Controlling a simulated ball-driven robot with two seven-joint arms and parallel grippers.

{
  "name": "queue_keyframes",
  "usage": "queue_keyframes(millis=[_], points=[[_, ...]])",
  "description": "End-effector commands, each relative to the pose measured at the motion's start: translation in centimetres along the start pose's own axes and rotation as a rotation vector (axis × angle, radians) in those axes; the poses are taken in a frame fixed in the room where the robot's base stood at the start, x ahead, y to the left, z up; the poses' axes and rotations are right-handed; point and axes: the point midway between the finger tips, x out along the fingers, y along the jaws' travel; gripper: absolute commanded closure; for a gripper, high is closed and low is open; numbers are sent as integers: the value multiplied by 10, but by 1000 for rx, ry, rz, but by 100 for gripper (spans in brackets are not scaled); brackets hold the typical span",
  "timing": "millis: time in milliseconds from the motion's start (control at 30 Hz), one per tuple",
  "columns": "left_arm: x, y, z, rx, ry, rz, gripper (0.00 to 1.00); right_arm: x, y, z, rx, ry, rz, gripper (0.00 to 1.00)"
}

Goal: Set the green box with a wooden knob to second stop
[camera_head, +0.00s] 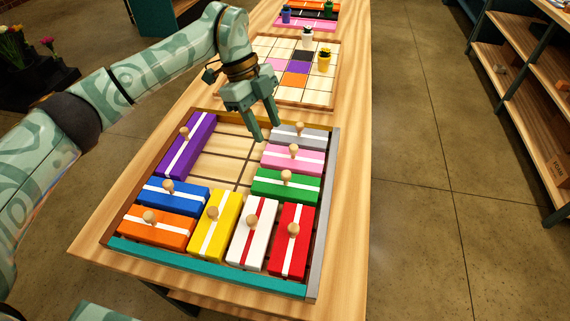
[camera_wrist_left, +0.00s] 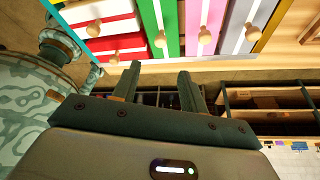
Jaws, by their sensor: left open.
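The green box (camera_head: 287,186) with a white stripe and a wooden knob (camera_head: 286,176) lies at the right side of the framed tray (camera_head: 170,258), between the pink box (camera_head: 295,159) and the red box (camera_head: 291,243). My left gripper (camera_head: 266,134) is open and empty above the far part of the tray, near the grey box (camera_head: 300,137). In the left wrist view the green box (camera_wrist_left: 151,16) and its knob (camera_wrist_left: 160,40) show beyond the open fingers (camera_wrist_left: 160,82), apart from them. My right gripper is not in view.
Purple (camera_head: 184,150), blue (camera_head: 172,195), orange (camera_head: 155,229), yellow (camera_head: 216,222) and white (camera_head: 243,240) boxes also fill the tray. An empty slatted area (camera_head: 226,160) lies left of the green and pink boxes. A grid board (camera_head: 262,53) with small pots is behind.

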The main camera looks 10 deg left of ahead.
Motion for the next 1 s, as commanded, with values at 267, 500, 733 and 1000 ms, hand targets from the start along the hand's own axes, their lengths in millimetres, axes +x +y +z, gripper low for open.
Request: queue_keyframes(millis=[267,500,733,1000], points=[[75,0,0,1,4,4,57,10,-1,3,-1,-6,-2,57],[117,0,0,1,2,0,57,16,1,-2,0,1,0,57],[128,0,0,2,2,-1,57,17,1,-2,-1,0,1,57],[128,0,0,1,1,-1,73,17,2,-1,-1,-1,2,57]])
